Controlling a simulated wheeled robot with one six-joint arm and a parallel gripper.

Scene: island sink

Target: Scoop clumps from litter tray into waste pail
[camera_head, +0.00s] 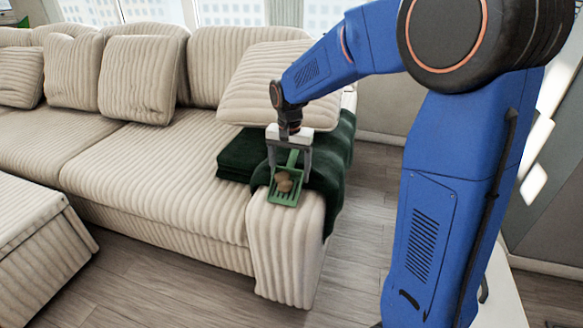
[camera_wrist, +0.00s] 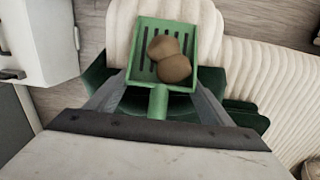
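My gripper (camera_head: 291,156) is shut on the handle of a green slotted scoop (camera_head: 283,198) and holds it above the arm of the sofa. The scoop also shows in the wrist view (camera_wrist: 192,40), with its handle between my two fingers. Brown rounded clumps (camera_head: 284,182) lie in the scoop; in the wrist view two show touching each other (camera_wrist: 174,68), toward the right part of its slotted floor. I see no litter tray and no waste pail in either view.
A beige ribbed sofa (camera_head: 150,170) with cushions fills the left and middle. A dark green throw (camera_head: 334,165) drapes over its arm, and a folded green cloth (camera_head: 240,153) lies on the seat. A beige ottoman (camera_head: 40,250) stands at front left. Wooden floor (camera_head: 365,235) is clear right of the sofa.

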